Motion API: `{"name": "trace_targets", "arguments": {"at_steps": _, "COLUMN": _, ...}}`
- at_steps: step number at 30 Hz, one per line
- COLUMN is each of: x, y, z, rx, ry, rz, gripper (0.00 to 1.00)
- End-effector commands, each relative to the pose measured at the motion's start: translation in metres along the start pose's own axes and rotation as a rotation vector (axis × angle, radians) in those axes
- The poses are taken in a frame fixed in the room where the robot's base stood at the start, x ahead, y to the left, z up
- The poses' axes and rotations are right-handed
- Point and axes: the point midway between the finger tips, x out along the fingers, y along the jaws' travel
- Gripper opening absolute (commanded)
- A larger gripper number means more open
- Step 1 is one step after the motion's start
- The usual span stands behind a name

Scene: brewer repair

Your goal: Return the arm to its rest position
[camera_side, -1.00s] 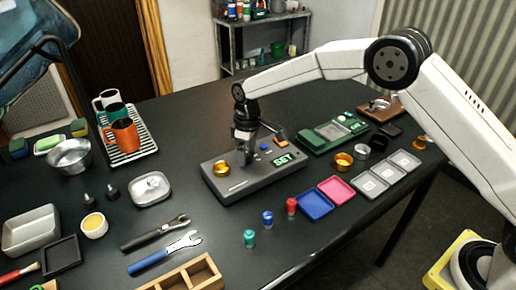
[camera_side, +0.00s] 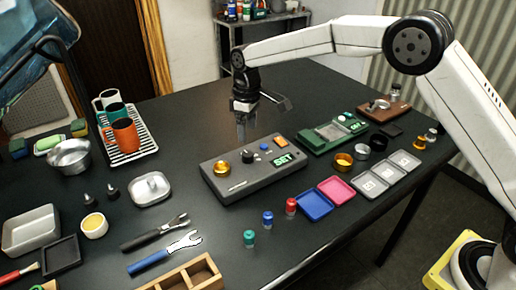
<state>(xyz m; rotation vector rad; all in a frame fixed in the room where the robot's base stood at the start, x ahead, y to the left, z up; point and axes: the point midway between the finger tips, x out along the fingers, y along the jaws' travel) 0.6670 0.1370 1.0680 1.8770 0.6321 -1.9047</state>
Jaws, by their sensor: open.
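My gripper (camera_side: 245,128) hangs pointing down above the table (camera_side: 210,114), behind the grey brewer unit (camera_side: 232,190). Its jaws are open and nothing shows between them. The grey unit carries a brass cup (camera_side: 221,168), a dark knob (camera_side: 247,168), an orange button (camera_side: 280,142) and a green display reading SET (camera_side: 285,159).
A green device (camera_side: 334,133) stands right of the unit. Blue (camera_side: 314,204) and pink (camera_side: 337,189) trays and small teal (camera_side: 249,238), blue and red vials lie in front. Mugs (camera_side: 124,136) stand on a striped rack at left. The table behind the unit is clear.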

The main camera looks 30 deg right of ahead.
Motion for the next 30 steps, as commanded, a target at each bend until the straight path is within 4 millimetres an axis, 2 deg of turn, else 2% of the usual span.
{"name": "trace_targets", "arguments": {"at_steps": 11, "x": -0.001, "y": 0.000, "z": 0.001, "rx": 0.003, "ry": 0.002, "rz": 0.001, "gripper": 0.84}}
{"name": "trace_targets", "arguments": {"at_steps": 17, "x": -0.002, "y": 0.004, "z": 0.013, "rx": 0.035, "ry": 0.012, "rz": 0.008, "gripper": 0.84}}
{"name": "trace_targets", "arguments": {"at_steps": 23, "x": -0.003, "y": 0.008, "z": 0.041, "rx": 0.104, "ry": 0.036, "rz": 0.023, "gripper": 0.84}}
{"name": "trace_targets", "arguments": {"at_steps": 30, "x": -0.002, "y": 0.011, "z": 0.088, "rx": 0.208, "ry": 0.076, "rz": 0.046, "gripper": 0.84}}
